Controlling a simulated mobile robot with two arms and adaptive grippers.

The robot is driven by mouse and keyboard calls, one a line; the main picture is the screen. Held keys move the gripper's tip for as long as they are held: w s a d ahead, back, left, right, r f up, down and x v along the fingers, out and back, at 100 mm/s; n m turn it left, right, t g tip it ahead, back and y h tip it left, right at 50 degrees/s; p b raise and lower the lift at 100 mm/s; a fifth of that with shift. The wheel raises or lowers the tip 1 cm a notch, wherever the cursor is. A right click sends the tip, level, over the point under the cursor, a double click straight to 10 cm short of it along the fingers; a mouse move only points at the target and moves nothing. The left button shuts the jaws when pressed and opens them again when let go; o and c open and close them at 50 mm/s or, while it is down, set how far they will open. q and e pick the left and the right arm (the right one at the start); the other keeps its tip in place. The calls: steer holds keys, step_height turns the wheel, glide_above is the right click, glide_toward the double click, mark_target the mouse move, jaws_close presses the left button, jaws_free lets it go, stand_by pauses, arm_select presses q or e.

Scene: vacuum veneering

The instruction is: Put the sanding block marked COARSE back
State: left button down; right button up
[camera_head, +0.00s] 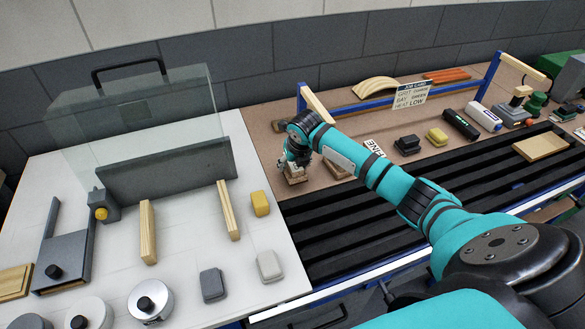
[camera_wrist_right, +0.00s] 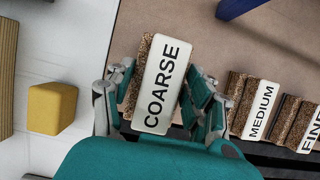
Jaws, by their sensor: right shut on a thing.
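The sanding block marked COARSE (camera_wrist_right: 162,84) has a white label face and a brown gritty side. My right gripper (camera_wrist_right: 160,104) is shut on it, with fingers on both its long sides. In the head view the block (camera_head: 294,178) shows small under my right gripper (camera_head: 296,166), at the left end of the brown board. I cannot tell whether it touches the board. The MEDIUM block (camera_wrist_right: 258,108) and the FINE block (camera_wrist_right: 306,126) stand to its right in the wrist view, apart from it. My left gripper is in neither view.
The white table (camera_head: 185,262) on the left carries a clear-lidded press (camera_head: 140,110), wooden strips and a yellow block (camera_head: 260,203). A blue-legged frame (camera_head: 390,100) with a job card (camera_head: 411,96) stands behind. Dark slats (camera_head: 340,238) run along the board's front.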

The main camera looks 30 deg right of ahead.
step_height(320, 180, down, 3)
steer(key=shift+w+r, duration=0.1)
steer(key=shift+r, duration=0.1)
steer(key=shift+f, duration=0.2)
steer(key=o, duration=1)
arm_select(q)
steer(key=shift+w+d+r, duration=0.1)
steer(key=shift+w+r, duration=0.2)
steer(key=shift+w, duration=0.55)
arm_select(e)
steer(key=shift+o, duration=0.8)
steer(key=b+v, duration=0.1)
steer(key=v, duration=1)
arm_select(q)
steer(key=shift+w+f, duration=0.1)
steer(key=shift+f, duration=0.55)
arm_select(e)
steer(key=shift+a+r, duration=0.1)
steer(key=shift+r, duration=0.35)
